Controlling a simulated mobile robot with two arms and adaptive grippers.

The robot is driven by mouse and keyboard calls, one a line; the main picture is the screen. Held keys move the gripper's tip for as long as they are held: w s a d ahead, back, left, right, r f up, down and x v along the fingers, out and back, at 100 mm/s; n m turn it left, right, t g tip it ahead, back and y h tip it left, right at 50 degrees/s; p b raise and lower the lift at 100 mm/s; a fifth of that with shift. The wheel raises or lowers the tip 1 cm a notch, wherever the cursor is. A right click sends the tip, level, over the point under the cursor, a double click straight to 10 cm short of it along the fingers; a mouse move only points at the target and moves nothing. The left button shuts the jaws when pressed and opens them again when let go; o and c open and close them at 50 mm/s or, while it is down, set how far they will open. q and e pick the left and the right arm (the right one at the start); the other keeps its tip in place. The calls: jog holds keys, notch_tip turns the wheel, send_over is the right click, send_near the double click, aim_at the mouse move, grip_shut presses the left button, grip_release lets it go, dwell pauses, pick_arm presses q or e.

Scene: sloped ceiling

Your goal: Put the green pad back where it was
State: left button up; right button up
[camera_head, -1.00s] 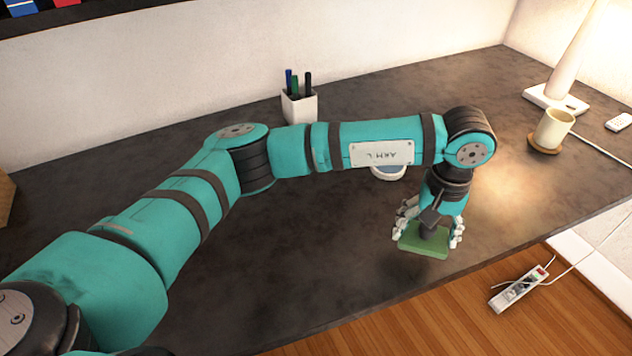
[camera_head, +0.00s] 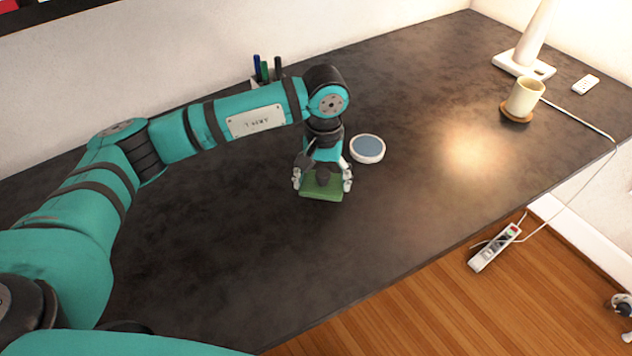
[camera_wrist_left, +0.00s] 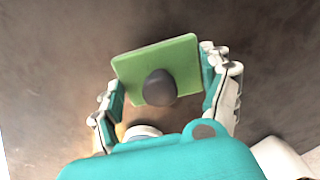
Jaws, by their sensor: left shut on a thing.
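The green pad (camera_head: 320,188) is a flat green rectangle with a dark rounded knob on top. My left gripper (camera_head: 322,180) is shut on the pad, with a white-and-teal finger on each side of it. In the left wrist view the pad (camera_wrist_left: 175,62) lies between the fingers of my left gripper (camera_wrist_left: 165,95), slightly tilted in the picture. The pad shows over the dark desk (camera_head: 220,260); I cannot tell how far it is above the surface.
A round white dish with a blue-grey top (camera_head: 367,149) stands just right of my left gripper. A pen holder (camera_head: 256,82) is behind my arm. A cream mug (camera_head: 524,97) on a brown coaster, a lamp base (camera_head: 523,66) and a small remote (camera_head: 586,84) are far right. The desk front is clear.

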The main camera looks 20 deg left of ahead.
aim_at(316, 180)
pick_arm(q)
jog(key=shift+a, duration=0.65)
notch_tip(316, 180, down, 4)
jog(key=shift+a+r+p, duration=0.1)
jog(key=shift+r+p, duration=0.15)
jog(key=shift+p, duration=0.4)
jog(key=shift+w+f, duration=0.1)
jog(key=shift+f, duration=0.15)
jog(key=o, duration=1)
jog(key=shift+o, duration=0.2)
jog(key=shift+r, duration=0.15)
notch_tip(316, 180, up, 12)
jog(key=shift+b, duration=0.7)
